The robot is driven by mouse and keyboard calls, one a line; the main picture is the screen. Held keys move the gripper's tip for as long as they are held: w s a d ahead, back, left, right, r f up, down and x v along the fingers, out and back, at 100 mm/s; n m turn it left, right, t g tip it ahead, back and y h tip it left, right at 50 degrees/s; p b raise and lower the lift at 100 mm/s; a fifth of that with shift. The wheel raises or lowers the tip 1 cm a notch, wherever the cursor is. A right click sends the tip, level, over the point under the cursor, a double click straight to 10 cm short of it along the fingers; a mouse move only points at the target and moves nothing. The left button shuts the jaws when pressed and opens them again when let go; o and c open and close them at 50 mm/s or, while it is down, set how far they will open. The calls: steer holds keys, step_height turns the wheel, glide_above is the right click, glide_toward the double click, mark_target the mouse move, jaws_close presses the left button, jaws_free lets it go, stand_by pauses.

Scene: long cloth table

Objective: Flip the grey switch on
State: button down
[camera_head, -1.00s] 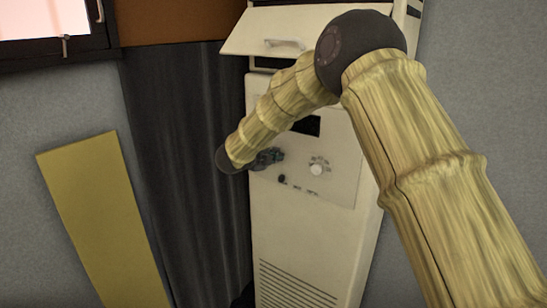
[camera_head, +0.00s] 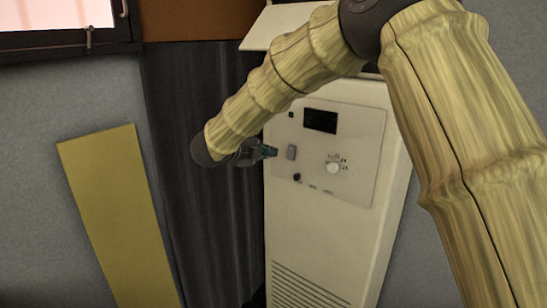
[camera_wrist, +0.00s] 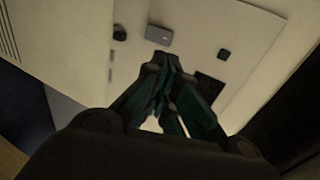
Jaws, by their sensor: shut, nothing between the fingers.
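The grey switch (camera_head: 291,152) is a small upright block on the front panel of a tall white cabinet, left of a round dial. It also shows in the wrist view (camera_wrist: 159,35), just beyond my fingertips. My gripper (camera_head: 272,151) is just left of the switch in the head view, pointing toward it. In the wrist view my gripper (camera_wrist: 160,62) has its dark green fingers together with nothing between them. A small gap seems to separate the fingertips from the switch, but contact is hard to judge. The switch's on or off position cannot be told.
The panel also holds a white dial (camera_head: 333,168), a black knob (camera_head: 297,177) and a dark display (camera_head: 320,120). The white cabinet (camera_head: 315,235) has an open flap (camera_head: 262,30) above. A dark curtain (camera_head: 205,220) and a yellow board (camera_head: 115,210) stand at left.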

steer(key=shift+s+a, duration=0.1)
steer(key=shift+s, duration=0.05)
